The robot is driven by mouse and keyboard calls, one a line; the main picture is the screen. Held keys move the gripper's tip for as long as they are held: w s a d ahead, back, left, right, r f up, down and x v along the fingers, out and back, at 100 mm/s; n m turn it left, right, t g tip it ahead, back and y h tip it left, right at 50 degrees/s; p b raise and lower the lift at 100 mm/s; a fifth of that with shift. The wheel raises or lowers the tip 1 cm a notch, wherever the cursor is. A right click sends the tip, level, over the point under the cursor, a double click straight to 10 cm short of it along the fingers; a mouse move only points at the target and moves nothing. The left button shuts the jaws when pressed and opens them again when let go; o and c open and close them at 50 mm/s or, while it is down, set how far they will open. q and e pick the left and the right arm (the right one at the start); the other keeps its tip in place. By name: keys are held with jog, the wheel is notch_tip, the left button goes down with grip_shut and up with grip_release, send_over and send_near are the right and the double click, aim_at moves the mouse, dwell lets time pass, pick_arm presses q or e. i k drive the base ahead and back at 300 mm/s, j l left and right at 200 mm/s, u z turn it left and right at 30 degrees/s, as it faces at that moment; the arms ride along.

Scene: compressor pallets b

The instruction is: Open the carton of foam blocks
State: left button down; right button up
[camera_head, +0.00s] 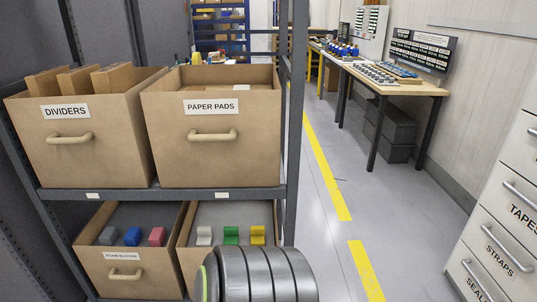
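The carton labelled FOAM BLOCKS (121,276) is on the lower shelf level at the bottom left. It is brown, with a beige handle (125,274) below its label. Its top is uncovered, and a grey block (108,236), a blue block (132,237) and a pink block (157,237) show inside. I cannot tell how far it is pulled out. A black ribbed part, apparently of my arm, stands at the bottom centre, right of this carton. Neither gripper shows in the view.
A carton with white, green (231,235) and yellow blocks adjoins it, its front partly hidden. Above are the DIVIDERS carton (85,155) and PAPER PADS carton (213,160). A rack post (297,120) bounds the right. Floor is clear toward the workbench (400,88) and drawer cabinet (490,235).

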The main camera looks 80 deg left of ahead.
aim_at(143, 271)
jog(key=u, duration=3.9)
